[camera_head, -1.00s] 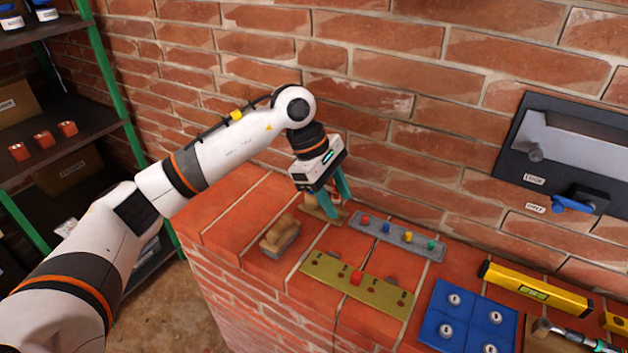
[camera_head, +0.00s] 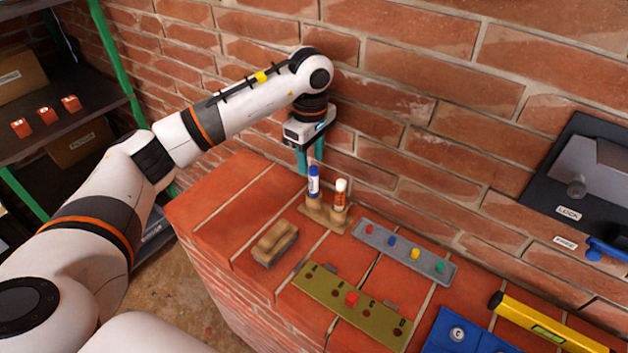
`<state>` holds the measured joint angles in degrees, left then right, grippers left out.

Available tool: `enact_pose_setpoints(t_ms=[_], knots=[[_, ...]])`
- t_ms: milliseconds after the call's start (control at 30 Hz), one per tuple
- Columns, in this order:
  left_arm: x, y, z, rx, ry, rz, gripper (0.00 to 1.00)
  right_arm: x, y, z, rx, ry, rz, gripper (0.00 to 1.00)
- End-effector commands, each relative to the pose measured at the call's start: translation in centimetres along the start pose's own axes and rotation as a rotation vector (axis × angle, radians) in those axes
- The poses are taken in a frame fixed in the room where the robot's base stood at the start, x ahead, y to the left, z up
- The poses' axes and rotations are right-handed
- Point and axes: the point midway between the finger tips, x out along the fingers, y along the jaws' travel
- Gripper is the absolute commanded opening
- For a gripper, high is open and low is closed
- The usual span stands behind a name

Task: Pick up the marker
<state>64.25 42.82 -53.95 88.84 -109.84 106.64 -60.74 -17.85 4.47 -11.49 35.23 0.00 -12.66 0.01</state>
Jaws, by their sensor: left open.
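Two upright pens stand in a tan wooden holder (camera_head: 322,219) on the brick ledge. One is a marker (camera_head: 314,182) with a blue cap end and a white label. The other is an orange-brown stick (camera_head: 340,195) with a white top. My left gripper (camera_head: 310,168) has teal fingers and is open, pointing down. Its fingers show just behind and above the blue-capped marker. I cannot tell whether they touch it; nothing is seen held. My right gripper is not in view.
A wood-backed brush (camera_head: 274,243) lies left of the holder. A grey strip with coloured pegs (camera_head: 404,250) and an olive board (camera_head: 350,308) lie to the right and front. A brick wall rises close behind. A yellow level (camera_head: 548,325) lies far right.

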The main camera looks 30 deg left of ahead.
Motion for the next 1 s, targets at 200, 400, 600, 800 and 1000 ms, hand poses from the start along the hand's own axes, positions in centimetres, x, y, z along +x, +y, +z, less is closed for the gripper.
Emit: enact_pose_setpoints(t_ms=[200,400,600,800,1000], knots=[[1.6,0.1,-0.2,0.002,0.001,0.001,0.44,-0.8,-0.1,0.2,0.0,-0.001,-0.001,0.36],[4.3,0.4,-0.8,0.002,0.002,0.004,0.44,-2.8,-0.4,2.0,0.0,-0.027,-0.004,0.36],[6.3,0.3,-0.7,0.001,0.002,0.0,0.44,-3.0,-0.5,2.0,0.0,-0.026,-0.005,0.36],[6.5,0.2,-0.7,0.002,0.002,-0.001,0.44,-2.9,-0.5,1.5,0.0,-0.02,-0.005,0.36],[6.5,0.2,-0.7,0.002,0.002,-0.001,0.14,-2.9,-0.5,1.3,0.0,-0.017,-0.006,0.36]])
